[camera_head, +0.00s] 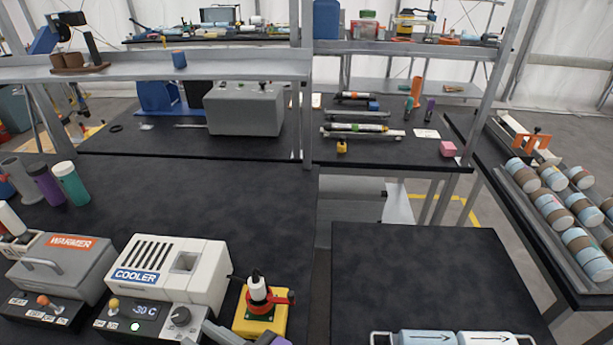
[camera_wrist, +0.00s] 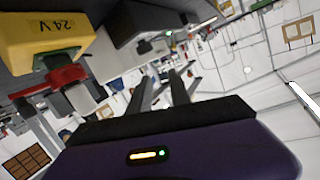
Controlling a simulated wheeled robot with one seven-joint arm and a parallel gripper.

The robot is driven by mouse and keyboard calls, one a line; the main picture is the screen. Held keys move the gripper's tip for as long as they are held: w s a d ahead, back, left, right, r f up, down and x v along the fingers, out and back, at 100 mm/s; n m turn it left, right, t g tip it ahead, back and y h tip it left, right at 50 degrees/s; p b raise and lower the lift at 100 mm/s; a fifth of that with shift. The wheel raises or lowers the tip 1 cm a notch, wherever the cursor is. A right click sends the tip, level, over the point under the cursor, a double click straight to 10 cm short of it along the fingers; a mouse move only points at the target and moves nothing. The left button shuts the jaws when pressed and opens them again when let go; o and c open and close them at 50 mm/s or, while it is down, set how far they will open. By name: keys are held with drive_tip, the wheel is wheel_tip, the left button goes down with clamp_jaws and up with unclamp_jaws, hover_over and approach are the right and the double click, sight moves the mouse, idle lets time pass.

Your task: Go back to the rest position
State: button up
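My gripper (camera_wrist: 162,80) shows in the wrist view with its two dark fingers apart and nothing between them. Part of my purple and grey wrist shows at the bottom edge of the head view, in front of the yellow base; the fingertips cannot be made out clearly there. The yellow base (camera_head: 260,322) carries a red holder (camera_head: 276,296) with a white and black piece (camera_head: 257,284) upright in it. In the wrist view, the yellow base marked 24V (camera_wrist: 45,35) and its red holder are to the left of my fingers, apart from them.
A white cooler (camera_head: 150,270) reading -30 C and a grey warmer (camera_head: 60,265) stand left on the dark bench. Tubes (camera_head: 70,182) stand further left. Shelves and a metal post (camera_head: 307,80) rise behind. A bare dark surface (camera_head: 420,270) is at right; canisters (camera_head: 555,212) lie beyond.

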drive_tip(key=s+d+m+t+h, duration=0.2)
drive_tip(key=d+m+t+h, duration=0.5)
drive_tip(key=d, duration=1.3)
drive_tip(key=s+d+f+m+h, duration=0.1)
drive_tip(key=s+d+h, duration=0.2)
drive_tip(key=s+d, duration=0.4)
drive_tip(key=s+d+f+m+h, duration=0.1)
drive_tip(key=s+d+f+h, duration=0.1)
drive_tip(key=s+d, duration=0.6)
drive_tip(key=s+h, duration=0.1)
drive_tip(key=s, duration=0.3)
drive_tip(key=shift+s+f, duration=0.25)
